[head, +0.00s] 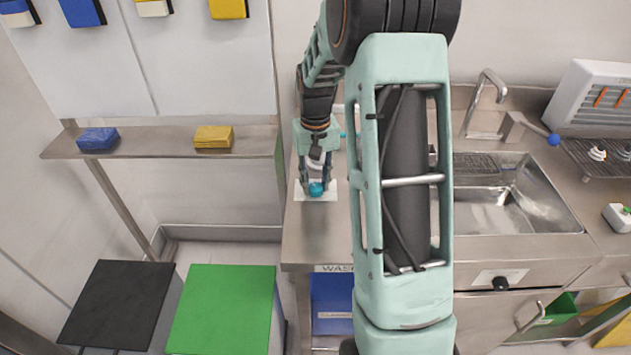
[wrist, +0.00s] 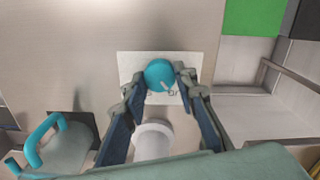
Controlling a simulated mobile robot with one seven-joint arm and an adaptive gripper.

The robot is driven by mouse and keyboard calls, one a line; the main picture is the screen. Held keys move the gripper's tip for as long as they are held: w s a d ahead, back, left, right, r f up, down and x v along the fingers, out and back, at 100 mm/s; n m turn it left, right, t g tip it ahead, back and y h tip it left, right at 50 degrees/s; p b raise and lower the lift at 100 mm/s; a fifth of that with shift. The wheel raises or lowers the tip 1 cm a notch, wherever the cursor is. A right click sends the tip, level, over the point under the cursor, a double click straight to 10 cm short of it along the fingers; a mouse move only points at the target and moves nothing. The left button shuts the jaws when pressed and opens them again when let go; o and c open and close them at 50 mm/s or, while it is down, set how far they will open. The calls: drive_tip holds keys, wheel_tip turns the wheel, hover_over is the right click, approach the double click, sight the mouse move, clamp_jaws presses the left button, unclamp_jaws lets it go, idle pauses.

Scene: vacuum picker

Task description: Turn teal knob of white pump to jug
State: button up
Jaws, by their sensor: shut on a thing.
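In the wrist view the knob (wrist: 160,74) has a small pale pointer mark and sits between my fingertips. My gripper (head: 316,183) reaches down from above and is shut on the knob; its fingers (wrist: 161,80) touch both sides. The white pump (wrist: 153,141) shows as a pale round body between the fingers. A jug with a teal handle (wrist: 58,146) stands to the left in the wrist view. Lettering on the card (wrist: 137,66) is mostly covered.
A steel sink (head: 505,200) with a tap (head: 486,92) lies to the right. A shelf (head: 160,143) on the left bears blue (head: 98,139) and yellow (head: 213,136) blocks. Green (head: 222,308) and black (head: 115,300) bins stand below. The counter's front is clear.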

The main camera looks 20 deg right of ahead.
sight(315, 186)
drive_tip(key=o, duration=1.2)
drive_tip(key=shift+c, duration=0.2)
drive_tip(key=shift+r, duration=0.1)
wheel_tip(315, 186, up, 12)
